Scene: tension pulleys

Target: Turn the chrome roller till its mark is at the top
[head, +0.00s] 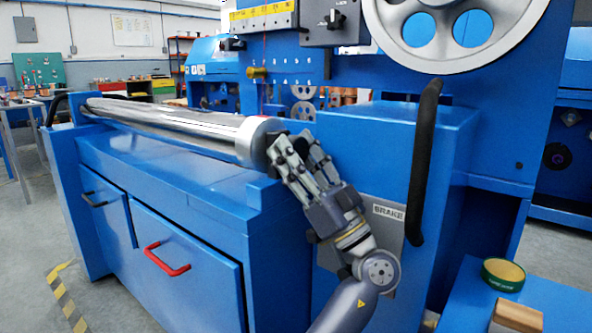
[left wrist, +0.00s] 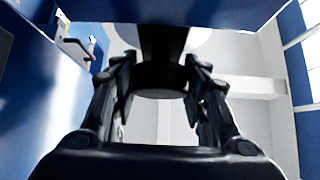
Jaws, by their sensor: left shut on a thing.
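The chrome roller (head: 185,123) lies along the top of the blue machine bed in the head view, with a wide silver collar (head: 251,143) at its near right end. My left gripper (head: 284,148) is at that end, its fingers shut on the roller's end. In the left wrist view, the fingers (left wrist: 160,78) stand on both sides of a dark round end piece (left wrist: 160,45). The gripper covers much of the roller's end face. I cannot make out the mark on the roller. My right gripper is not in view.
A blue housing with a black handle (head: 424,150) and a "BRAKE" plate (head: 388,213) stands right of the gripper. A large grey wheel (head: 455,30) is above. A drawer with a red handle (head: 166,258) is below. A green-and-tan roll (head: 503,274) sits at the lower right.

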